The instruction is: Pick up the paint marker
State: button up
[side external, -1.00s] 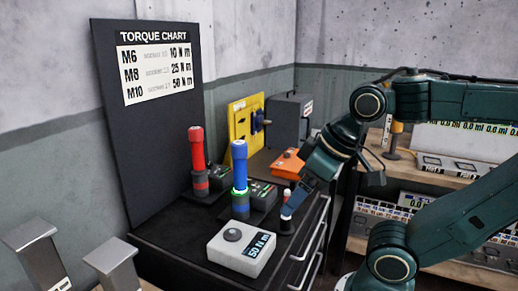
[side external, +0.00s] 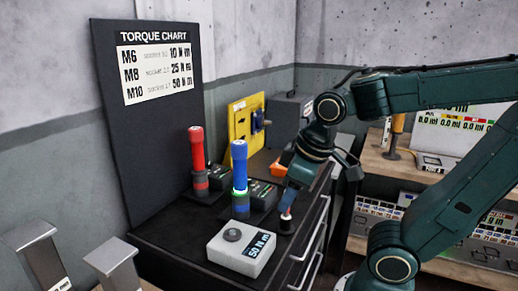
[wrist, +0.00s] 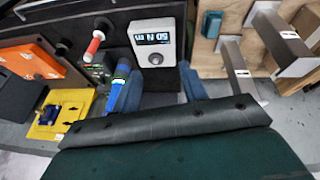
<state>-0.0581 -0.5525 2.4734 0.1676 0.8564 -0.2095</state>
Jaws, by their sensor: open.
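The paint marker (wrist: 95,42) shows in the wrist view as a white and red stick in a dark round holder, up and left of my fingers. In the side view only a small part of the marker (side external: 287,214) and its holder show. The rest is hidden behind my gripper. My gripper (side external: 289,204) points down over the marker in the side view. In the wrist view my two blue fingers (wrist: 162,82) are apart with nothing seen held between them.
The grey 50 N m box (side external: 241,249) stands close in front of the marker. The blue driver (side external: 240,170) and red driver (side external: 198,150) stand upright to the left. An orange box (wrist: 33,57) and yellow board (wrist: 60,113) are behind. The cabinet edge is near.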

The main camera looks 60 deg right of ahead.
jog(key=w+d+f+n+g+h, duration=0.2)
jog(key=f+n+h, duration=0.1)
jog(key=f, duration=0.1)
jog(key=w+d+f+n+g+h, duration=0.2)
jog(key=w+d+f+n+h, duration=0.1)
jog(key=f+n, duration=0.1)
jog(key=w+d+f+n+g+h, duration=0.2)
jog(key=f+n+h, duration=0.1)
jog(key=f+n, duration=0.1)
jog(key=shift+w+d+f+h, duration=0.1)
jog(key=shift+w+d+h, duration=0.2)
jog(key=shift+d, duration=0.1)
jog(key=n+h, duration=0.2)
jog(key=w+f+n, duration=0.1)
jog(key=n, duration=0.1)
jog(key=shift+d+h, duration=0.3)
jog(key=shift+h, duration=0.1)
jog(key=x, duration=0.8)
jog(key=shift+d+f, duration=0.25)
jog(key=shift+d, duration=0.05)
jog(key=shift+x, duration=2.55)
